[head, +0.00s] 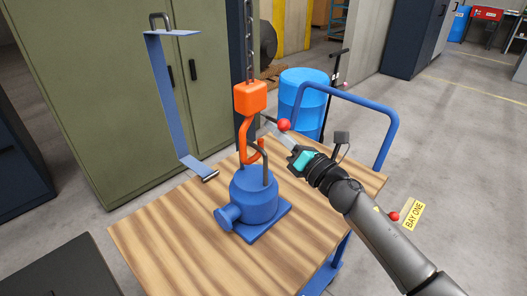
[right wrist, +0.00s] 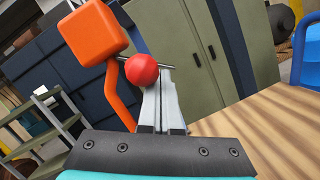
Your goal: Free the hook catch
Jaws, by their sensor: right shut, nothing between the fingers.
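An orange hook block (head: 250,97) hangs on a chain (head: 249,45) over a blue pump-like unit (head: 258,203). Its orange hook (head: 243,135) reaches down to the dark lifting loop (head: 265,163) on the unit; whether it bears on the loop I cannot tell. A dark rod with a red ball knob (head: 284,125) is beside the hook, likely the catch. My right gripper (head: 282,139) is shut and empty, its tips close to the knob. In the right wrist view the knob (right wrist: 141,70) overlaps the fingers (right wrist: 163,105); contact is unclear. My left gripper is not in view.
The unit stands on a wooden-topped cart (head: 180,237) with a blue push rail (head: 385,130). A green cabinet (head: 100,80) and blue drum (head: 300,95) are behind. The cart's left front top is clear.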

